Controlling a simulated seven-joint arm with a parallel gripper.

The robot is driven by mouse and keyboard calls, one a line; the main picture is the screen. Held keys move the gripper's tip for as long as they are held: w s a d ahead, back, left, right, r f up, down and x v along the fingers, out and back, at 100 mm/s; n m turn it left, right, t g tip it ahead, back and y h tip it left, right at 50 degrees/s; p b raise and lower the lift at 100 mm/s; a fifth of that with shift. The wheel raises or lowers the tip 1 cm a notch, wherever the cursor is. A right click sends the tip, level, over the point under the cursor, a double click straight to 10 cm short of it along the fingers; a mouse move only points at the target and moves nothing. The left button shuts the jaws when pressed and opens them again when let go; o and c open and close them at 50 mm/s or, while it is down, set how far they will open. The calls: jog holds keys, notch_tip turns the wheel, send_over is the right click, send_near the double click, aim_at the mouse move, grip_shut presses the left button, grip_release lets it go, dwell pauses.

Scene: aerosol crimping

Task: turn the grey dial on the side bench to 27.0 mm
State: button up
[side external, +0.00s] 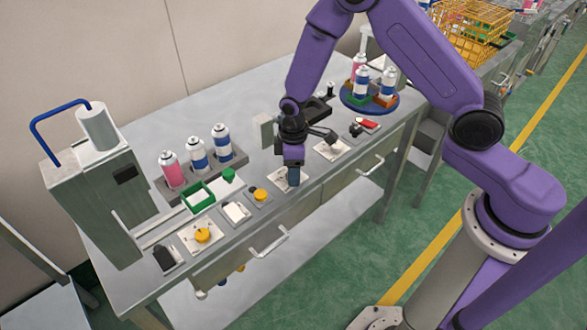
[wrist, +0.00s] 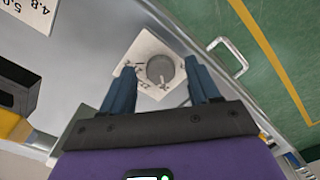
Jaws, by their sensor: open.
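The grey dial (wrist: 160,69) is a round knob on a pale square plate with printed marks and a white line on its face, near the top middle of the wrist view. The small numbers are too blurred to read. My gripper (wrist: 159,76) is open, with one blue finger on each side of the dial. I cannot tell whether either finger touches it. In the side external view my gripper (side external: 292,176) points down over the dial's plate (side external: 280,184), and the dial itself is hidden behind the fingers.
Yellow knobs (side external: 203,235) and a green-rimmed tray (side external: 198,197) lie left of my gripper. Several spray cans (side external: 197,155) stand in a grey rack behind. To the right are another white plate (side external: 333,149) and a red part (side external: 370,123). A drawer handle (side external: 268,243) sticks out in front.

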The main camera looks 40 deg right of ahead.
jog(key=shift+f, duration=0.3)
jog(key=c, duration=1)
jog(key=shift+c, duration=0.2)
jog(key=m, duration=0.4)
jog(key=shift+a+m, duration=0.1)
jog(key=shift+m, duration=2.8)
